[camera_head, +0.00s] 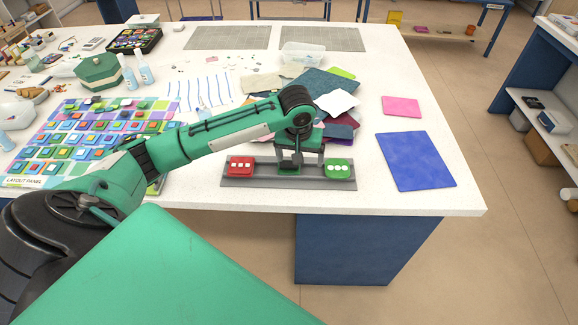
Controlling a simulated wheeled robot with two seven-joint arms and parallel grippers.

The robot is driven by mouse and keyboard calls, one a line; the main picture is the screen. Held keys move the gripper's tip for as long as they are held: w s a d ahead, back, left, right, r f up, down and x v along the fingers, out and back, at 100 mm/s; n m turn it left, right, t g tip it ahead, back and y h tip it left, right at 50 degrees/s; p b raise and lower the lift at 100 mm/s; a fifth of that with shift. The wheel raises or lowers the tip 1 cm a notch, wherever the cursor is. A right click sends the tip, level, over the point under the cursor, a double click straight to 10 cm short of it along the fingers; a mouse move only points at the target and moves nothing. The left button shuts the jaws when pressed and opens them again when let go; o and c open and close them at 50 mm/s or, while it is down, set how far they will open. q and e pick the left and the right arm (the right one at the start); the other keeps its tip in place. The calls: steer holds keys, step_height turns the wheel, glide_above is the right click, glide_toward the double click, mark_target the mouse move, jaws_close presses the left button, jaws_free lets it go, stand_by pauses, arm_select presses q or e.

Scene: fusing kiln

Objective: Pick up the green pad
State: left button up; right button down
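The green pad (340,168) with a row of white dots sits on the right end of a long grey bar-shaped tray (262,183) near the table's front edge. A red pad (240,165) with white square marks sits on the tray's left end. My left gripper (298,164) points down over the middle of the tray, just left of the green pad and apart from it. Its fingers are small and dark, and I cannot tell their opening. A small green patch shows under it, partly hidden. My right gripper is not in view.
A blue sheet (416,160) and a pink sheet (401,106) lie to the right. Several coloured sheets are piled behind the gripper, near a clear plastic box (303,54). The layout panel (70,141) with coloured tiles lies left.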

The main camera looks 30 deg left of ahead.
mark_target(289, 161)
arm_select(q)
steer(key=w+a+r+n, duration=0.1)
steer(key=a+r+n, duration=0.1)
steer(key=a+r, duration=0.2)
steer(key=shift+y, duration=0.3)
steer(key=f, duration=0.2)
steer(key=w+f+p, duration=0.1)
steer(key=f, duration=0.2)
steer(key=f+p, duration=0.1)
steer(key=f, duration=0.2)
steer(key=shift+w+a+f, duration=0.2)
steer(key=shift+a+f, duration=0.05)
steer(key=shift+a, duration=0.15)
steer(key=shift+f+p, duration=0.25)
steer(key=shift+p, duration=0.1)
steer(key=f, duration=0.1)
steer(key=f+p, duration=0.1)
steer(key=f, duration=0.1)
steer(key=shift+w+a+f+p, duration=0.25)
steer(key=shift+a+p, duration=0.1)
steer(key=shift+f, duration=0.6)
steer(key=c, duration=1.1)
steer(key=shift+c, duration=0.2)
steer(key=shift+r, duration=0.15)
